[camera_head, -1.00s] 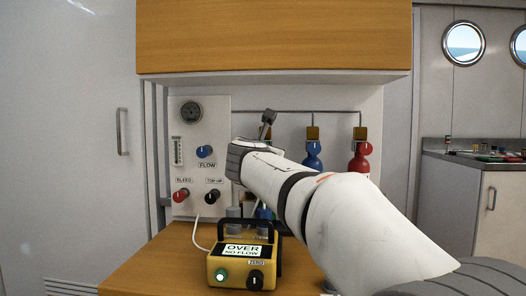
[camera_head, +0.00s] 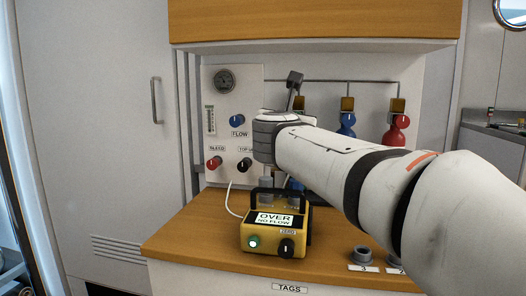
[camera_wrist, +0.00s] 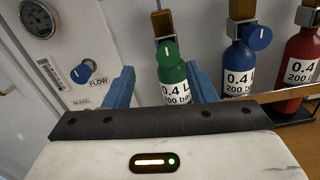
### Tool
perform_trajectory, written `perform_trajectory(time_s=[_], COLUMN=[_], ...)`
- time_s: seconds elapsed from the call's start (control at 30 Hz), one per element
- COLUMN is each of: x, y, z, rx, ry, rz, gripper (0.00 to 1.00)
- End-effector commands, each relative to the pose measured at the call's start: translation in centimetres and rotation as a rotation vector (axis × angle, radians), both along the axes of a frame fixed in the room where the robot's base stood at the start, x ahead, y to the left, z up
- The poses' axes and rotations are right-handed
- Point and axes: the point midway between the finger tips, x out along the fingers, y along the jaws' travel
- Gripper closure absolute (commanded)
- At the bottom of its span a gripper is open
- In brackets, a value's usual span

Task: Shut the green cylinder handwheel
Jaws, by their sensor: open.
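The green cylinder (camera_wrist: 172,73) stands upright between a white panel and a blue cylinder in the wrist view, labelled 0.4 L. Its green handwheel (camera_wrist: 168,51) faces the camera near the top, with a pale line on it. My gripper (camera_wrist: 162,78) is open, with one blue finger on each side of the green cylinder in the picture. I cannot tell whether either finger touches it. In the head view my arm hides the green cylinder, and the fingers are hidden behind the wrist.
The blue cylinder (camera_head: 347,125) and red cylinder (camera_head: 396,131) stand to the right. A panel (camera_head: 222,132) with a gauge and FLOW, BLEED and TOP-UP knobs is at left. A yellow meter (camera_head: 273,232) reading OVER NO FLOW and grey rings (camera_head: 361,254) are on the wooden counter (camera_head: 190,232).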

Motion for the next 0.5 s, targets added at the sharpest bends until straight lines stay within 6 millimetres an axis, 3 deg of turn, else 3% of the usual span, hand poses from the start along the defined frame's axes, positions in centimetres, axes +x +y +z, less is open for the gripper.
perform_trajectory(time_s=[0.03, 0.2, 0.33, 0.5], x=[-0.2, -0.9, -2.0, -4.4], y=[0.1, 1.8, 3.2, 4.4], z=[2.2, 5.2, 5.9, 5.1], rx=[-0.086, -0.532, -0.892, -1.348], ry=[0.012, 0.086, 0.15, 0.234], rz=[0.028, 0.184, 0.322, 0.527], gripper=[0.49, 0.49, 0.49, 0.49])
